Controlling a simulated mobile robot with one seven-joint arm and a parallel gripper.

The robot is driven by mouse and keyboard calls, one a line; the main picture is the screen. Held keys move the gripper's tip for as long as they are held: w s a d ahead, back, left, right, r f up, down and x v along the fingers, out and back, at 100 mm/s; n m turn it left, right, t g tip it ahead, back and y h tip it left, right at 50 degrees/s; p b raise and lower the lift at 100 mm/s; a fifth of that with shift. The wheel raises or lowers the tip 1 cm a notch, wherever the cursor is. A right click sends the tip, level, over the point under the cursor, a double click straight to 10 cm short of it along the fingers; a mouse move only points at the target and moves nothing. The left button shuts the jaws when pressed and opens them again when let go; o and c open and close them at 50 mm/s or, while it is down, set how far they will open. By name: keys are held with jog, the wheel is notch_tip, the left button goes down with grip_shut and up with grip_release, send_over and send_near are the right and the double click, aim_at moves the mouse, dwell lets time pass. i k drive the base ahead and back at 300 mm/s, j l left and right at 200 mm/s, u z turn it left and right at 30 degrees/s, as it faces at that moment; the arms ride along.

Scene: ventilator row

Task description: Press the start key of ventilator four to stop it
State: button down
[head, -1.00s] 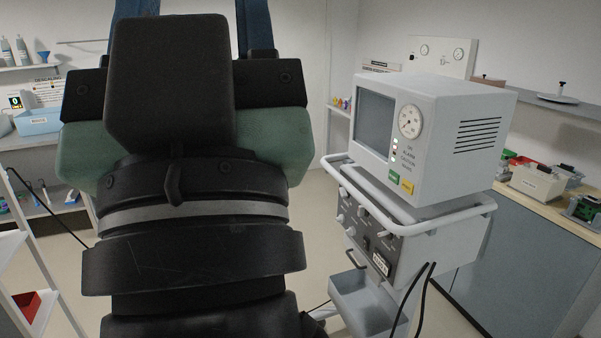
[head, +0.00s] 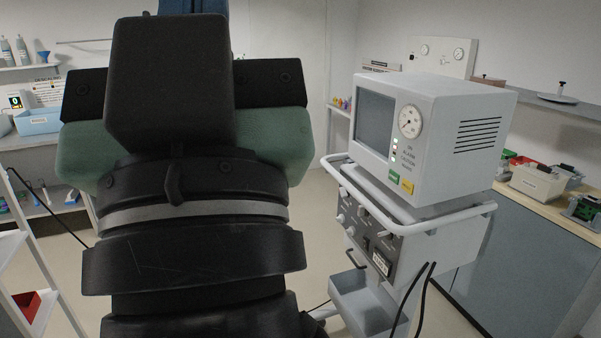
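A white ventilator (head: 440,140) on a wheeled stand fills the right half of the head view. Its front has a dark screen, a round gauge (head: 410,122) and a column of small lamps. Below them are a green key (head: 393,177), whose lettering is too small to read, and a yellow key (head: 407,187). I cannot read which ventilator number it is. My gripper (head: 194,6) is at the top left, apart from the ventilator and to its left. Its blue fingers are together. Their tips are cut off by the frame's top edge, and my dark wrist hides part of them.
A white rail (head: 430,224) runs around the stand below the ventilator, with a grey bin (head: 362,300) and black hoses beneath. A counter (head: 545,188) with devices stands at right. Shelves with a blue bin (head: 40,121) are at left. Open floor shows between my arm and the stand.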

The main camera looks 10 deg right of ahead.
aim_at(393, 178)
jog(key=i+z, duration=0.15)
jog(key=z, duration=0.25)
jog(key=i+j+z, duration=0.1)
jog(key=z, duration=0.25)
jog(key=i+j+z, duration=0.15)
jog(key=z, duration=0.25)
jog(key=i+j+z, duration=0.1)
jog(key=i+j, duration=0.2)
jog(key=j, duration=0.15)
jog(key=i+j+z, duration=0.1)
jog(key=i+j, duration=0.25)
jog(key=i+j+z, duration=0.1)
jog(key=i+j, duration=0.15)
jog(key=j, duration=0.3)
